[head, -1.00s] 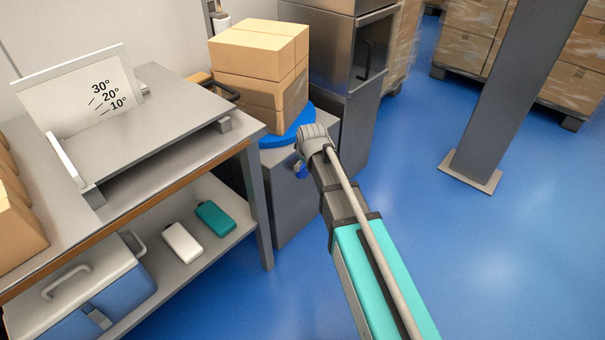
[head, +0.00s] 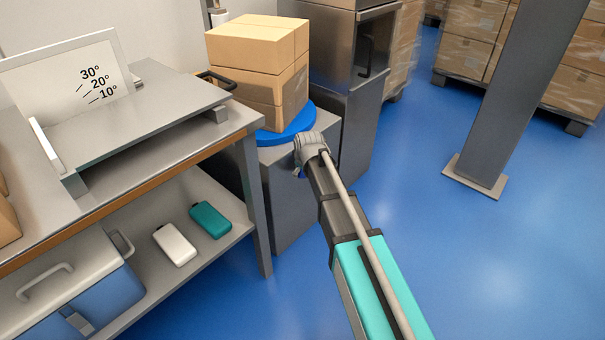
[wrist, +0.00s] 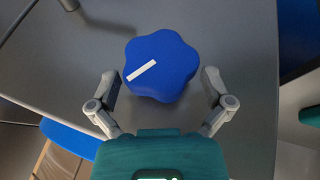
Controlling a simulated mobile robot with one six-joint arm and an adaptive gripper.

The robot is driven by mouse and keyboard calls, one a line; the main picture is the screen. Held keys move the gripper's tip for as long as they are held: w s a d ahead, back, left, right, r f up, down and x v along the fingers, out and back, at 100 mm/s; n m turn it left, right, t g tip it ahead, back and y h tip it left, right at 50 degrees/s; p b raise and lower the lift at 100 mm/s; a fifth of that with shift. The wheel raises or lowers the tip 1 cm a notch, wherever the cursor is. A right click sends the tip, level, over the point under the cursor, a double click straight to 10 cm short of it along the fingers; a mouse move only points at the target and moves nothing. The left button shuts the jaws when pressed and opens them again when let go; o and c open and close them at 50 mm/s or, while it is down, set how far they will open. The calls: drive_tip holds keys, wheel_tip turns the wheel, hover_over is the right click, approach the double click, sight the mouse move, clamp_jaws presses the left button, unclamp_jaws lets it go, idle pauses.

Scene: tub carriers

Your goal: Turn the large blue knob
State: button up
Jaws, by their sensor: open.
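The large blue knob (wrist: 162,66) has a lobed rim and a white line on its face. It sits on a grey metal panel (wrist: 235,50) in the wrist view. The white line slants from lower left to upper right. My gripper (wrist: 160,88) is open, with one finger on each side of the knob's near part and visible gaps to it. In the head view my gripper (head: 300,172) is at the front of a grey cabinet (head: 285,205), and my wrist and arm hide the knob there.
A blue turntable (head: 290,135) bearing cardboard boxes (head: 260,65) tops the cabinet. A workbench (head: 215,150) with an angle-marked plate (head: 70,75) stands left. A post (head: 515,95) stands right. Blue floor is clear between.

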drive_tip(key=shift+w+a+f+b, duration=0.1)
drive_tip(key=shift+w+f+b, duration=0.2)
drive_tip(key=shift+f, duration=0.25)
drive_tip(key=c, duration=0.8)
